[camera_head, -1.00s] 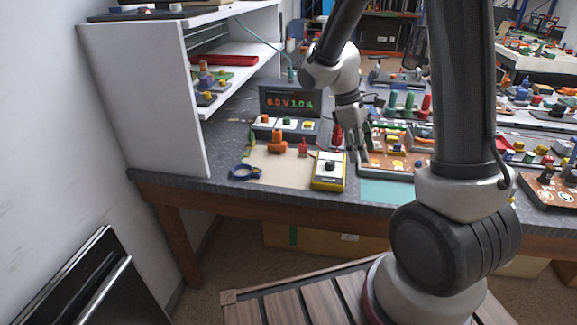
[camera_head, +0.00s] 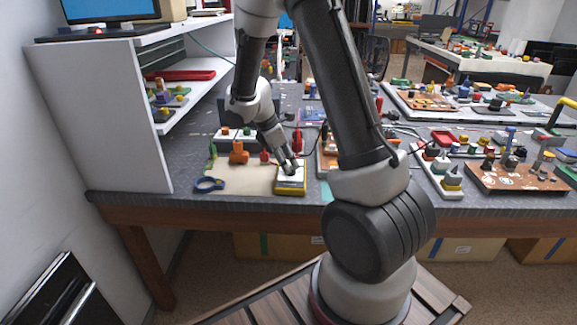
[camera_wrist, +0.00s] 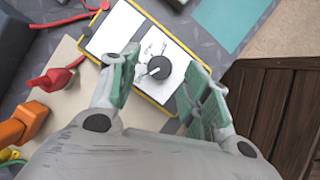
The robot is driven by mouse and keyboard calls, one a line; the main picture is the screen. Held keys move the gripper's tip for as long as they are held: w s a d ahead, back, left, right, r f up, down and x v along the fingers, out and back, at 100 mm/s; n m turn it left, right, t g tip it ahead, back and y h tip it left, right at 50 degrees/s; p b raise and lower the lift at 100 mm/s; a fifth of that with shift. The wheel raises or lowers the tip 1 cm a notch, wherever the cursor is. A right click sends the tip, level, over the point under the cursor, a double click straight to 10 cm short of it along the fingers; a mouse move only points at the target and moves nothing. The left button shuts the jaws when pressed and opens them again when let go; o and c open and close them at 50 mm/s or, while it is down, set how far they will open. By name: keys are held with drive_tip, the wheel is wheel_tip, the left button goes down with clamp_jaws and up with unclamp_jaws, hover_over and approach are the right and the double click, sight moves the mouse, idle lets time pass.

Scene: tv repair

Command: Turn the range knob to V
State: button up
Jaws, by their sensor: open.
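The yellow-framed meter (camera_head: 290,190) lies on the bench near its front edge, partly covered by my gripper in the head view. In the wrist view the meter (camera_wrist: 106,38) has a white face with a dark round range knob (camera_wrist: 158,67) bearing a light pointer mark. Small markings by the knob are too small to read. My gripper (camera_wrist: 160,84) is open above the meter, with one green-padded finger on either side of the knob. The head view also shows my gripper (camera_head: 290,168) pointing down at the meter. I cannot tell whether the fingers touch the meter.
A red clip (camera_wrist: 52,80) and an orange part (camera_wrist: 24,122) lie beside the meter on a beige mat (camera_head: 228,182). Blue-handled pliers (camera_head: 208,185) lie to the left. Shelves (camera_head: 110,120) stand at the left. Boards with parts fill the right side.

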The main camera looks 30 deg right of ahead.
drive_tip(key=shift+x, duration=1.25)
drive_tip(key=shift+c, duration=0.2)
drive_tip(key=c, duration=1)
drive_tip(key=shift+m, duration=0.3)
drive_tip(key=m+g, duration=0.1)
drive_tip(key=m, duration=0.2)
drive_tip(key=shift+w+d, duration=0.1)
drive_tip(key=shift+w, duration=0.05)
drive_tip(key=m+g+y, duration=0.1)
drive_tip(key=m, duration=0.4)
drive_tip(key=shift+g+y, duration=0.4)
drive_tip(key=shift+m, duration=0.3)
